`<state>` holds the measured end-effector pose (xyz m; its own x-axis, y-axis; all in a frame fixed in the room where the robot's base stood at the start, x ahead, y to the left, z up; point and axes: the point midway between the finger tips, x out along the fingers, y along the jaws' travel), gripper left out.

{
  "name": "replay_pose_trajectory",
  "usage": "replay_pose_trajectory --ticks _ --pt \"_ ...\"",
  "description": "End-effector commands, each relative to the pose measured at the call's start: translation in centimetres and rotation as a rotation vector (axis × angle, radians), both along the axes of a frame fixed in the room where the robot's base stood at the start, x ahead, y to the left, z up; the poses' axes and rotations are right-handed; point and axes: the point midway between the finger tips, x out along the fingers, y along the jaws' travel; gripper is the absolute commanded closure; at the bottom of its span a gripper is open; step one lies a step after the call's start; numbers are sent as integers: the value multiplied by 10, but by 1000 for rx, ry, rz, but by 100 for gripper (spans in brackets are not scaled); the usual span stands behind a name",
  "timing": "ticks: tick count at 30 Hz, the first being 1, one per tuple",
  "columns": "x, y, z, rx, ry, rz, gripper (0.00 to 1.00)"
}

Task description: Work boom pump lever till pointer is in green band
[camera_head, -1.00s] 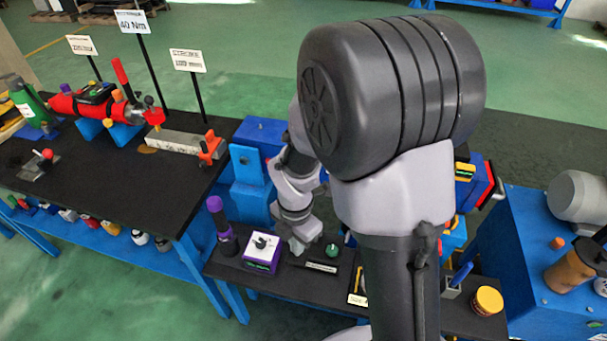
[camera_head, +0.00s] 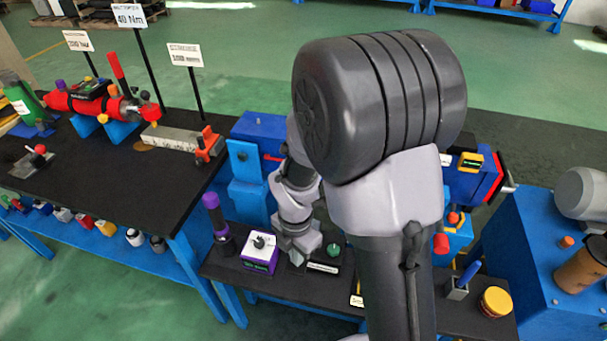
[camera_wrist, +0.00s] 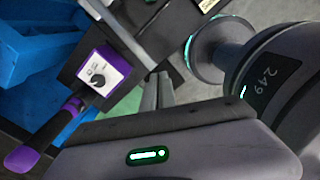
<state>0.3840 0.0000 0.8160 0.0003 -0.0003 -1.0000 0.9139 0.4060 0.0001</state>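My gripper (camera_head: 300,246) hangs over the black bench, just right of a purple box with a white dial face and black knob (camera_head: 262,250). In the wrist view its pale fingers (camera_wrist: 158,90) are close together, with nothing seen between them. The purple box also shows there (camera_wrist: 98,72), beside a purple-handled tool (camera_wrist: 40,142). A red grip (camera_head: 440,243) shows right of my arm, low on the blue equipment; I cannot tell whether it is the pump lever. No pointer or green band can be made out. My arm hides the middle of the equipment.
The purple-handled tool (camera_head: 214,215) stands upright left of the box. A green knob (camera_head: 333,250) is just right of my gripper. A yellow-topped jar (camera_head: 495,302) and a cup with a blue stick (camera_head: 458,288) stand at right. The left bench (camera_head: 100,185) carries red equipment and signs.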

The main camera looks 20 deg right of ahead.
Motion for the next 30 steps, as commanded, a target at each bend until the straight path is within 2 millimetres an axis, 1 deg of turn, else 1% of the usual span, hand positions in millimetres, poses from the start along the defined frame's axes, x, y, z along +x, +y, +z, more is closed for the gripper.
replay_pose_trajectory --ticks 1,3,13,15,17,20,30 --pt "0 0 -6 0 1 0 100" --pt "0 0 -11 0 1 1 100" --pt "0 0 -34 0 0 2 100" --pt "0 0 -36 -1 0 2 100" --pt "1 0 -34 -1 -1 2 100" --pt "1 0 -26 -1 -1 2 100" --pt "0 0 24 0 0 1 100"
